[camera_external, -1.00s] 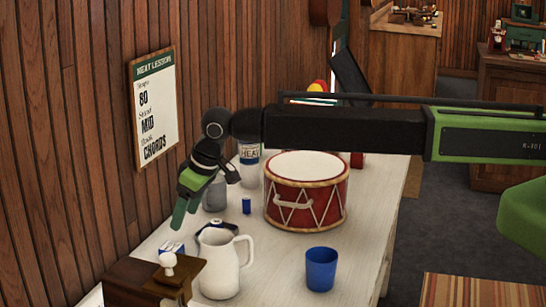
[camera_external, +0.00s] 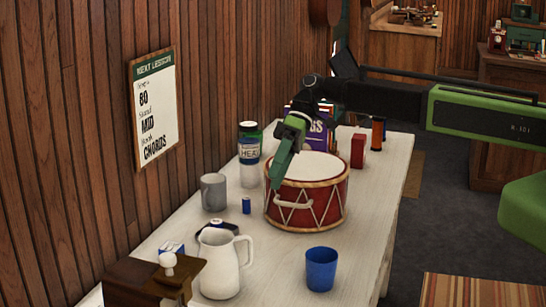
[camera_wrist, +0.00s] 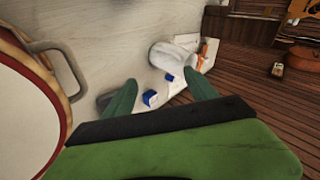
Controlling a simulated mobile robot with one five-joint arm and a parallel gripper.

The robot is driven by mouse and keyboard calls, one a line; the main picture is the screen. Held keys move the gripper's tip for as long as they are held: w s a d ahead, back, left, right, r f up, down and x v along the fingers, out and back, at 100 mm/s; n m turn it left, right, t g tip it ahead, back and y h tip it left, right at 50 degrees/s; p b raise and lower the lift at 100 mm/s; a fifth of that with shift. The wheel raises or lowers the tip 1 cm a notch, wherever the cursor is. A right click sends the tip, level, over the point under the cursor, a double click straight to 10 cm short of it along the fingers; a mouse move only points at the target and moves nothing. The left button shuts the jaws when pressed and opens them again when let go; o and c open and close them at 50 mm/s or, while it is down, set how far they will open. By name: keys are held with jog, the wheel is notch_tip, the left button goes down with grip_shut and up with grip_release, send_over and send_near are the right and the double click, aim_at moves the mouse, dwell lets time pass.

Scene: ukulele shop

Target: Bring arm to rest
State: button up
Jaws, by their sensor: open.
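My gripper (camera_external: 279,172) is open and empty. It hangs from my black and green arm, with its green fingers pointing down and left, over or just in front of the left part of the red toy drum (camera_external: 318,207). I cannot tell if it touches the drum. In the wrist view my gripper (camera_wrist: 160,92) shows two spread green fingers with nothing between them but the pale tabletop and small things beyond. The drum (camera_wrist: 22,105) fills the left edge there.
The white table (camera_external: 270,265) holds a white pitcher (camera_external: 219,265), blue cup (camera_external: 321,268), grey mug (camera_external: 213,192), blue battery-like cylinder (camera_external: 246,205), jar (camera_external: 249,150) and red box (camera_external: 358,150). A wooden wall (camera_external: 60,150) runs along its left. Open floor (camera_external: 450,210) lies at right.

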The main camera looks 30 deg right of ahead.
jog(key=s+d+f+n+h, duration=0.1)
jog(key=s+d+f+h, duration=0.1)
jog(key=d, duration=1)
jog(key=s+d+f+h, duration=0.2)
jog(key=d+f, duration=0.1)
jog(key=d, duration=0.8)
jog(key=w+d+f+m+t+h, duration=0.1)
jog(key=w+d+m, duration=0.2)
jog(key=d, duration=0.7)
jog(key=w+d+f+m+t+h+b, duration=0.1)
jog(key=w+d+m+t, duration=0.1)
jog(key=d, duration=0.8)
jog(key=w+d+f+m+t+h, duration=0.1)
jog(key=w+d+m, duration=0.2)
jog(key=d+m, duration=0.3)
jog(key=d, duration=0.4)
jog(key=shift+w+d+f+m+t+h, duration=0.25)
jog(key=shift+w+d+m+t+h, duration=0.05)
jog(key=shift+w+d+t+h, duration=0.1)
